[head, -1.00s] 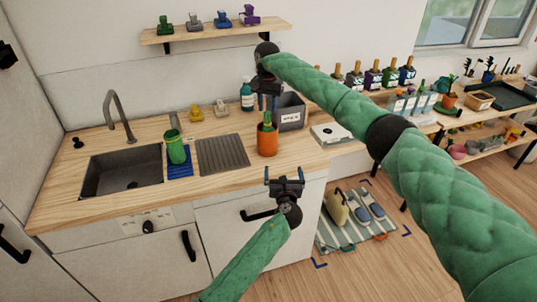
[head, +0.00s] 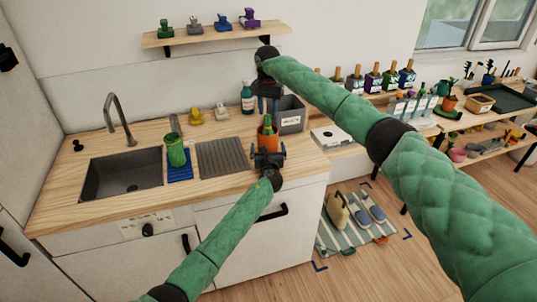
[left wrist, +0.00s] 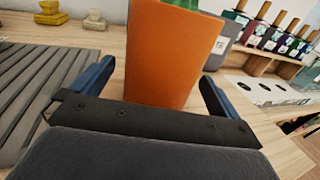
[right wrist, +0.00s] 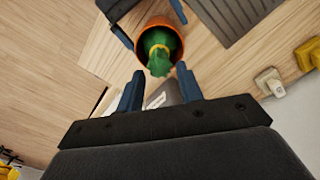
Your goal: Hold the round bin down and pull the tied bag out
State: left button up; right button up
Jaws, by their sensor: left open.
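The round bin (head: 268,143) is orange and stands upright on the wooden counter; it fills the middle of the left wrist view (left wrist: 163,60). The green tied bag (right wrist: 158,50) sits inside it, its neck cinched with a yellow tie and its top sticking up above the rim. My left gripper (head: 268,155) is open, its fingers on either side of the bin's near part; I cannot tell whether they touch it. My right gripper (head: 268,97) is open and empty above the bag, fingers pointing down; in the right wrist view its fingertips (right wrist: 160,82) are apart from the bag.
A ribbed drying mat (head: 221,157), a green container (head: 176,150) and the sink (head: 122,175) lie to the left. A white panel with holes (head: 334,136) is at the right.

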pick_arm(q)
jog(key=shift+w, duration=1.1)
jog(key=shift+c, duration=0.4)
jog(key=c, duration=1.2)
